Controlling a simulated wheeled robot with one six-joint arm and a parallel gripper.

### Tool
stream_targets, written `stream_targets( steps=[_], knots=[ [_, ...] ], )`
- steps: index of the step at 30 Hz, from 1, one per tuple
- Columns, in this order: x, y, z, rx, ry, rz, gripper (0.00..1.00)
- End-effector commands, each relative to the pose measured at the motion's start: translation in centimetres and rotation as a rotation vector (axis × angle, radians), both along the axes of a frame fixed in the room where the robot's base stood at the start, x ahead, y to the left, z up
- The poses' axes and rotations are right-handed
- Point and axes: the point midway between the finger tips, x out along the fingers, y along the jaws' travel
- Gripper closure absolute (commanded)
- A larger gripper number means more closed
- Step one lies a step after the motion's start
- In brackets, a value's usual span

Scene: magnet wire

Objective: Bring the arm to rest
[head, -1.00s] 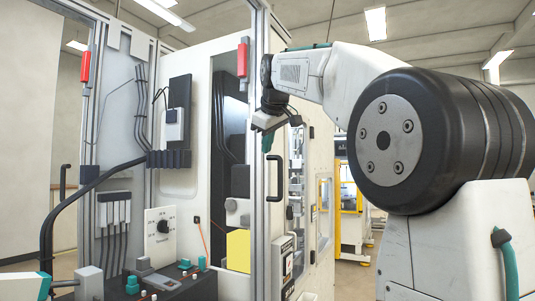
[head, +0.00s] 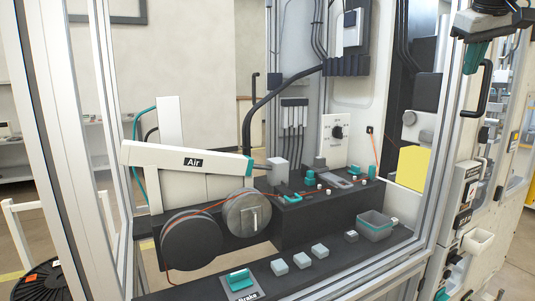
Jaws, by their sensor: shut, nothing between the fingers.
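My gripper (head: 474,58), with teal fingertips pointing down, shows at the top right of the head view. It is shut and empty. It hangs beside the right-hand post of the machine frame, in front of the cabinet door and its black handle (head: 477,90). Only the end of my arm (head: 495,18) is in view; the rest is cut off by the top and right edges.
Metal posts (head: 448,150) frame the machine's opening. Inside are a white arm marked Air (head: 190,161), two round wheels with an orange wire, a grey bin (head: 375,228) and several small blocks. A white tray (head: 478,240) juts out at right.

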Motion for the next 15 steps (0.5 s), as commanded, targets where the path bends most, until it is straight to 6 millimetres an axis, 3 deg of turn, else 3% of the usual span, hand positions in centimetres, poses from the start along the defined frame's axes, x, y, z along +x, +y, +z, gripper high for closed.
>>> stream_targets(
  steps=[1,5,8,15],
  knots=[
    [-1.1,1.1,-2.4,0.034,0.029,-0.021,1.0],
    [-4.7,4.3,-9.2,0.118,0.108,-0.08,1.0],
    [-8.6,7.2,-14.8,0.174,0.175,-0.121,1.0],
    [-20.0,13.4,-27.8,0.251,0.325,-0.17,1.0]
  ],
)
